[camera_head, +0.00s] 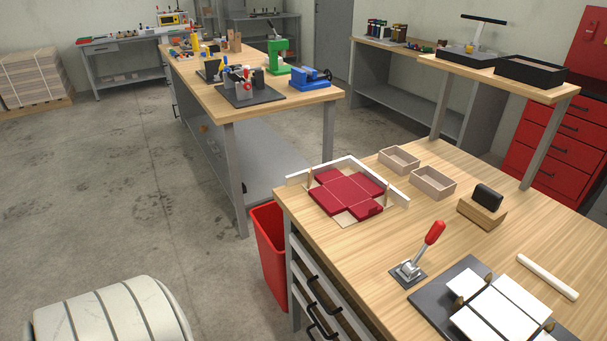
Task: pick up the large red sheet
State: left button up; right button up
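The large red sheet (344,191) is a flat, cross-shaped piece with crease lines. It lies at the left end of the near wooden workbench (440,208), on a pale board and inside a low white corner fence (352,162). A smaller dark red patch or piece shows at its front right edge; I cannot tell if it is separate. Neither of my grippers shows in the head view.
Two open beige boxes (433,183) and a black-topped wooden block (486,203) stand right of the sheet. A red-handled toggle clamp (420,252) and a dark plate with white panels (490,306) are nearer. A red bin (268,250) stands beside the bench.

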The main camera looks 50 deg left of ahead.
aim_at(339, 192)
jog(key=u, duration=1.15)
